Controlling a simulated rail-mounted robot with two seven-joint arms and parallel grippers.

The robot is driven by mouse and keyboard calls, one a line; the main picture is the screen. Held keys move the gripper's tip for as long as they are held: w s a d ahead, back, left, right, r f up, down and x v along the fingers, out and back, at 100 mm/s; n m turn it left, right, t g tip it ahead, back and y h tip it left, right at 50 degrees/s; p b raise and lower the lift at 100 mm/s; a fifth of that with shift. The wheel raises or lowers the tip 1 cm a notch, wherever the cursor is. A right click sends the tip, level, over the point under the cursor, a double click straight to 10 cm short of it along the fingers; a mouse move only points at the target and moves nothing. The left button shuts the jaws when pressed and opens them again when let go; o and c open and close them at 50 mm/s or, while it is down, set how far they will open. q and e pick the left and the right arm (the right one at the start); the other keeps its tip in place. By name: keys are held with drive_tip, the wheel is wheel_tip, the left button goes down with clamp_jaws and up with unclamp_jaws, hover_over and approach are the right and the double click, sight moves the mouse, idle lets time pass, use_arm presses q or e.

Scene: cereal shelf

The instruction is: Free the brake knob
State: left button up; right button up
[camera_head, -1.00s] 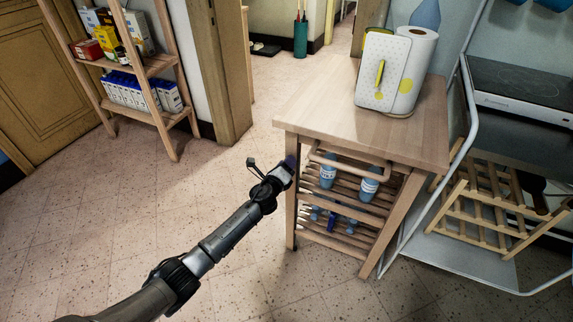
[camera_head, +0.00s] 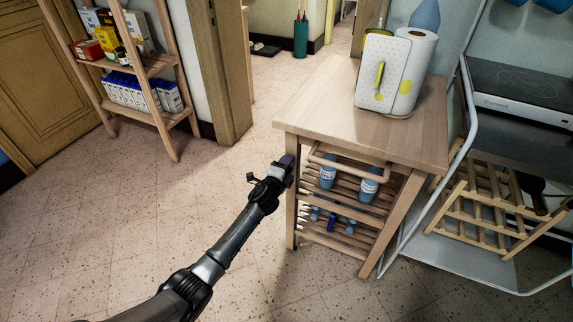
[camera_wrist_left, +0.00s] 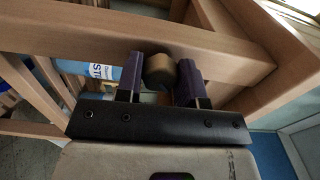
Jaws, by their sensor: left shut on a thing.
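A small round wooden knob (camera_wrist_left: 159,72) sits at the wooden frame of the kitchen trolley (camera_head: 330,105). It shows in the left wrist view between the purple fingertips of my left gripper (camera_wrist_left: 160,78), which is shut on it. In the head view the left gripper (camera_head: 286,166) is at the trolley's front left corner, just below the top, and hides the knob. My right gripper is in neither view.
A metal rack (camera_head: 462,130) stands close on the right. Floor on the left is clear.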

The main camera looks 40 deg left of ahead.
use_arm(q)
drive_tip(key=n+p, duration=0.1)
drive_tip(key=n, duration=0.3)
drive_tip(key=shift+n+p, duration=1.4)
drive_tip(key=shift+n, duration=1.5)
drive_tip(key=shift+f, duration=0.1)
drive_tip(key=o, duration=0.9)
drive_tip(key=shift+s, duration=0.1)
